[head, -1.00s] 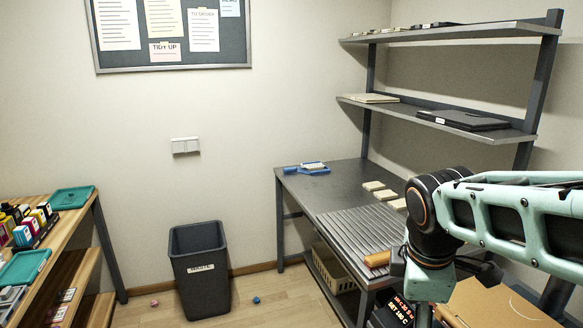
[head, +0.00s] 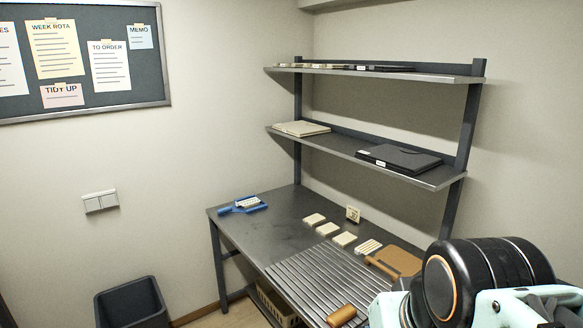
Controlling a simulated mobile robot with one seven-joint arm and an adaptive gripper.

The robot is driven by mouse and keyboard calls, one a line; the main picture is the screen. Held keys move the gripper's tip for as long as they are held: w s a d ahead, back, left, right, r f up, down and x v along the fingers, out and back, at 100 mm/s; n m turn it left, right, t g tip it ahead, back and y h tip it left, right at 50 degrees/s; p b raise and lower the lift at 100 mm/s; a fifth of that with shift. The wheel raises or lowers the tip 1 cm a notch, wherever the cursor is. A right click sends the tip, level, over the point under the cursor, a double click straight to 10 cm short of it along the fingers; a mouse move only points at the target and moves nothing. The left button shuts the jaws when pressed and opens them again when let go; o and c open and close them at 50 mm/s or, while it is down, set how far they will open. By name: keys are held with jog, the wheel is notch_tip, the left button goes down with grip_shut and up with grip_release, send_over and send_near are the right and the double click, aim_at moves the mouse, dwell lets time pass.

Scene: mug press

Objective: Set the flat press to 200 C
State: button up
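The flat press's body and its temperature display are not in view now. A wooden handle (head: 341,315) shows at the bottom edge, at the front of the ribbed grey mat; I cannot tell whether it belongs to the press. My arm fills the lower right corner with a black joint and pale green links. My gripper is outside the picture, below the bottom edge or hidden by the arm.
A grey bench (head: 265,228) holds a blue tool (head: 243,205), several pale blocks (head: 314,220), a ribbed mat (head: 312,283) and a brown board (head: 398,260). Two shelves (head: 350,150) stand above. A waste bin (head: 132,305) is at lower left.

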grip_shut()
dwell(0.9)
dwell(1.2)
